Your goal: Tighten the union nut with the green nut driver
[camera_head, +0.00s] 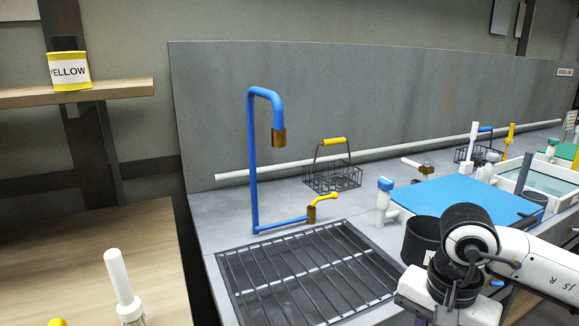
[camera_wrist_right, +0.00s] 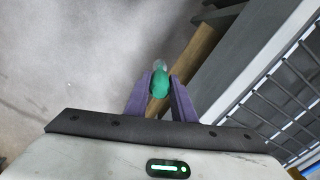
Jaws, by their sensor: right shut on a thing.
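In the right wrist view my right gripper (camera_wrist_right: 159,88) is shut on a green, rounded handle end (camera_wrist_right: 160,82), which looks like the green nut driver. Its far part is hidden or foreshortened. In the head view my right arm reaches in from the lower right, and its fingertips are not visible. A blue bent pipe (camera_head: 252,160) stands on the grey counter with a brass fitting (camera_head: 279,138) at its hanging end. Another brass fitting (camera_head: 312,214) sits at its base by a yellow lever (camera_head: 324,199). I cannot tell which is the union nut. My left gripper is out of view.
A dark drain rack (camera_head: 310,275) lies in front of the pipe. A wire basket (camera_head: 332,178) stands behind it. A blue mat (camera_head: 462,200) and a white valve-like piece (camera_head: 385,203) are right. A wooden table (camera_head: 90,250) is left, bearing a white-handled item (camera_head: 120,280).

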